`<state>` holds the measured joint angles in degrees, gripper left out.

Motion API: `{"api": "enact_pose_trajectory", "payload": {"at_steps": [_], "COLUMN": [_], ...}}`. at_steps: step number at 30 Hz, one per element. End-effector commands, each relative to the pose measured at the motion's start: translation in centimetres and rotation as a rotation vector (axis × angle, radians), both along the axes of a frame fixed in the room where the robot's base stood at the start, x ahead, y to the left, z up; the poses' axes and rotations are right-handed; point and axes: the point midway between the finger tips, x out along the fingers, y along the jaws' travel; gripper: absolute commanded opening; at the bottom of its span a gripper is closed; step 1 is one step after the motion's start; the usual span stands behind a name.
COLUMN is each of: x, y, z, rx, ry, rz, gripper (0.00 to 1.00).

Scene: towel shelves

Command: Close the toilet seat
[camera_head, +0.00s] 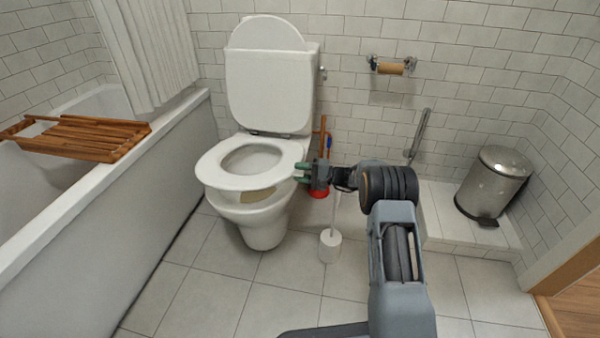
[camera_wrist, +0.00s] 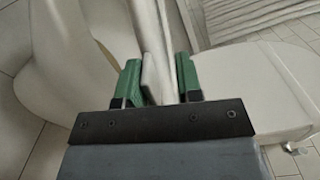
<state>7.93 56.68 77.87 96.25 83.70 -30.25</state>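The white toilet (camera_head: 265,225) stands against the tiled back wall. Its seat ring (camera_head: 222,170) is tilted a little above the bowl, with a gap at the front. The lid (camera_head: 268,90) is upright, leaning back against the cistern. My gripper (camera_head: 302,172) is at the right edge of the seat. In the wrist view, the green fingers of my gripper (camera_wrist: 158,82) lie on both sides of the seat's white edge (camera_wrist: 156,72) and appear shut on it. The hinges are partly hidden behind the seat.
A white bathtub (camera_head: 150,180) with a wooden rack (camera_head: 85,137) is at the left. A toilet brush (camera_head: 330,245) and a red plunger (camera_head: 319,192) stand right of the toilet. A metal bin (camera_head: 492,185) is on a ledge at the right.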

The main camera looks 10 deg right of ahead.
Motion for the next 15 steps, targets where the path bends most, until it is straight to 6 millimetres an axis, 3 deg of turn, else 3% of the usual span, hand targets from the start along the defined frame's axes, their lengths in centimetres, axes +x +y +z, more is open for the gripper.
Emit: {"api": "enact_pose_trajectory", "payload": {"at_steps": [10,15], "x": [0.0,-0.7], "y": [-0.5,-2.7], "z": [0.2,0.4], "rx": [0.001,0.002], "ry": [-0.002,0.000], "rz": [-0.003,-0.006], "gripper": [0.34,0.34]}}
